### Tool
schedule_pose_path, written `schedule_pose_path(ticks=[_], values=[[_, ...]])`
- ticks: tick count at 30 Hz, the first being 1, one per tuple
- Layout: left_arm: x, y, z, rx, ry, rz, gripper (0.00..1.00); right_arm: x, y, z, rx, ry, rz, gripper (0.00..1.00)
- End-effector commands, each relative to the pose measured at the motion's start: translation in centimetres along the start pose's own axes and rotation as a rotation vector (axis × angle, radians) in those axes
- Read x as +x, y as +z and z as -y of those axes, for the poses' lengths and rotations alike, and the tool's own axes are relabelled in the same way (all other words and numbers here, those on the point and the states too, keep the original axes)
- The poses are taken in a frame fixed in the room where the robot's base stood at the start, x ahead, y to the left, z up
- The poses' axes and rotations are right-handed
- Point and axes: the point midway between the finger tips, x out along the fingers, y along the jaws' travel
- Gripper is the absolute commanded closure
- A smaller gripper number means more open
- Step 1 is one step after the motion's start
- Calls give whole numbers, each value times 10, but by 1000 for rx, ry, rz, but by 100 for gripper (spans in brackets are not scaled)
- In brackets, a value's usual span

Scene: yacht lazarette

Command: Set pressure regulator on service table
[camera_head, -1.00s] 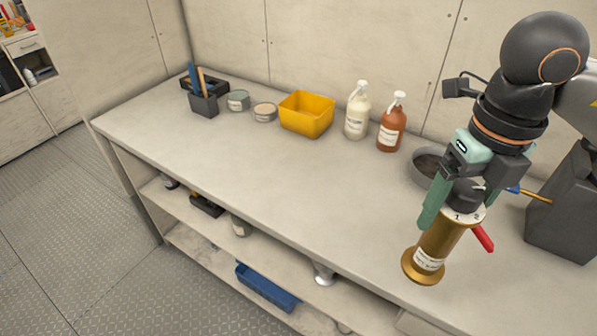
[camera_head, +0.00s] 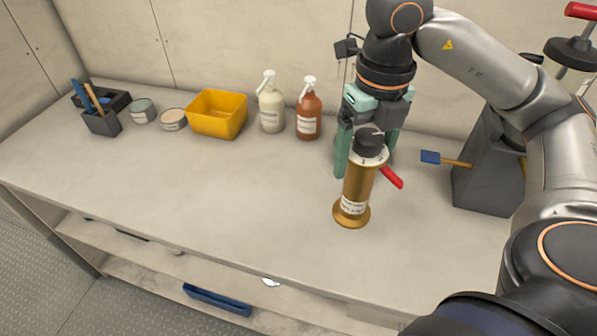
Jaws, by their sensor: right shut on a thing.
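The pressure regulator (camera_head: 357,190) is a brass cylinder with a wide round foot, a white label, a white numbered ring, a dark top knob and a red lever to its right. It looks roughly upright over the service table (camera_head: 240,215). I cannot tell whether its foot touches the tabletop. My right gripper (camera_head: 366,152), with green fingers, is shut on the regulator's upper part from behind and above. The dark knob partly hides the grip. My left gripper is not in view.
A yellow bin (camera_head: 216,114), a cream bottle (camera_head: 271,105) and a red-brown bottle (camera_head: 308,112) stand along the back. Tins and a tool holder (camera_head: 101,121) are at the left. A dark grey block (camera_head: 487,178) is at the right. The middle and front tabletop are clear.

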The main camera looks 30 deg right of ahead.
Motion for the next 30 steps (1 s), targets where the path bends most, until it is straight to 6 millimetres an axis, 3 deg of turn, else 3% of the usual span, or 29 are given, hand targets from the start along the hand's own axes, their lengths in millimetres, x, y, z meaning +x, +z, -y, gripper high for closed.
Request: schedule_pose_path(ticks=[6, 12, 22, 30], values=[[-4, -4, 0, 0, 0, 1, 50, 24, 47, -27, -2, 3, -5, 100], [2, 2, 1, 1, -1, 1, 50, 62, 71, -38, -1, 2, -4, 100], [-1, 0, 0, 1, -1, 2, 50, 86, 90, -47, 0, -1, -3, 100], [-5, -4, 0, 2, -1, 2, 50, 114, 89, -45, -1, -1, 1, 100]])
